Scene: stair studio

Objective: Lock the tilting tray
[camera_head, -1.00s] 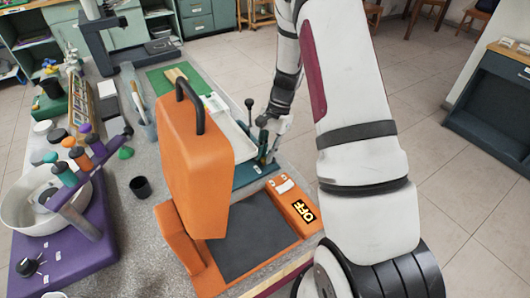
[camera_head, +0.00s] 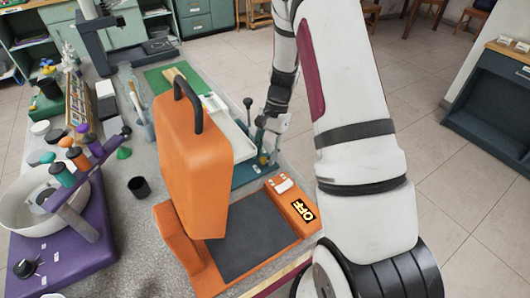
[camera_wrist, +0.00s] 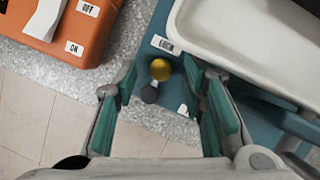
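The tilting tray is a white shallow tray (camera_head: 233,132) on a teal base (camera_head: 246,174), partly hidden behind the orange press in the head view. In the wrist view the white tray (camera_wrist: 262,38) fills the upper right, above its teal base (camera_wrist: 178,32). A yellow ball knob (camera_wrist: 160,69) and a dark grey ball (camera_wrist: 149,94) sit close together beside a small white label (camera_wrist: 162,45). My gripper (camera_wrist: 164,88) is open, with teal-padded fingers on either side of these balls. No finger clearly touches them. In the head view its fingertips are small and hard to make out.
An orange press (camera_head: 190,150) with a raised lid stands left of the tray. Its ON/OFF switch panel (camera_wrist: 75,30) is close to my left finger. A lever with a black knob (camera_head: 248,103) rises by the tray. Open floor lies right of the table.

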